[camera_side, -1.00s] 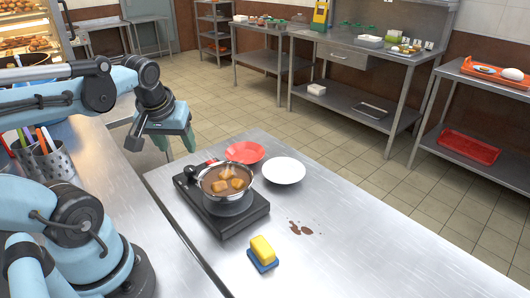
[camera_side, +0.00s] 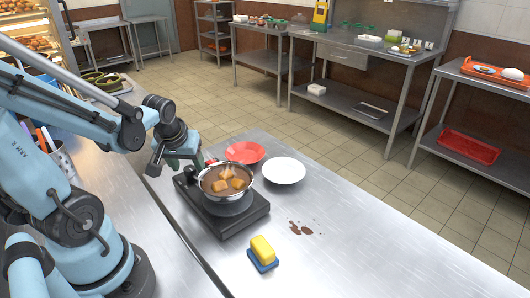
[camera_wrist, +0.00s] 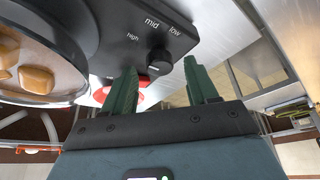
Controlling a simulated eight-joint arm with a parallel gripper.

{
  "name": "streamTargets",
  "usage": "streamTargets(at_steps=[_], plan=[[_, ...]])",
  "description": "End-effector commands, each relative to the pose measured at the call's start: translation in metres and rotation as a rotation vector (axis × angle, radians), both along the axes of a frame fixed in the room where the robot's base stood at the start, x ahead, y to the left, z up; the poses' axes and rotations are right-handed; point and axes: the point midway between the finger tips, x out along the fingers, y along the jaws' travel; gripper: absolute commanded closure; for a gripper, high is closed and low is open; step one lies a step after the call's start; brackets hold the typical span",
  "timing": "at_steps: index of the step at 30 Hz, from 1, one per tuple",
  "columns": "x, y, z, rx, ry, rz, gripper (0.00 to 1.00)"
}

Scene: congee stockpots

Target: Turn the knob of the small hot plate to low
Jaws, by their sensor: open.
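The small hot plate (camera_side: 240,216) is a black slab on the steel counter. A steel pan (camera_side: 226,184) with brown broth and tan chunks sits on it. Its black knob (camera_wrist: 159,62) shows in the wrist view, beside the white words high, mid and low; I cannot tell its setting for sure. In the side view the knob is hidden. My gripper (camera_wrist: 160,66) is open, its green fingers on either side of the knob in the picture; I cannot tell if they touch it. In the side view it is at the hot plate's far left end.
A red plate (camera_side: 245,152) and a white plate (camera_side: 284,171) lie behind the pan. A yellow sponge on a blue base (camera_side: 262,252) and brown spills (camera_side: 300,228) are in front and to the right. The pan's edge is close to my gripper. The counter's right side is clear.

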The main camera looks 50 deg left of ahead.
Motion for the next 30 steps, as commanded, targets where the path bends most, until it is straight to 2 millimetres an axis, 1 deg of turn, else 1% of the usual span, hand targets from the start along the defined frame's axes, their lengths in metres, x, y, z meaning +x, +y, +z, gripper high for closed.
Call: streamTargets(at_steps=[7, 17, 18, 28, 29, 30], plan=[[0.0027, 0.0028, -0.0096, 0.000, 0.000, 0.000, 0.42], [0.0027, 0.0031, -0.0111, 0.000, 0.000, 0.000, 0.42], [0.0027, 0.0031, -0.0111, 0.000, 0.000, 0.000, 0.43], [0.0026, 0.0031, -0.0110, 0.001, 0.001, 0.000, 0.94], [0.0025, 0.0031, -0.0109, 0.001, 0.001, 0.000, 0.97], [0.0026, 0.0032, -0.0109, 0.001, 0.001, 0.000, 0.97]])
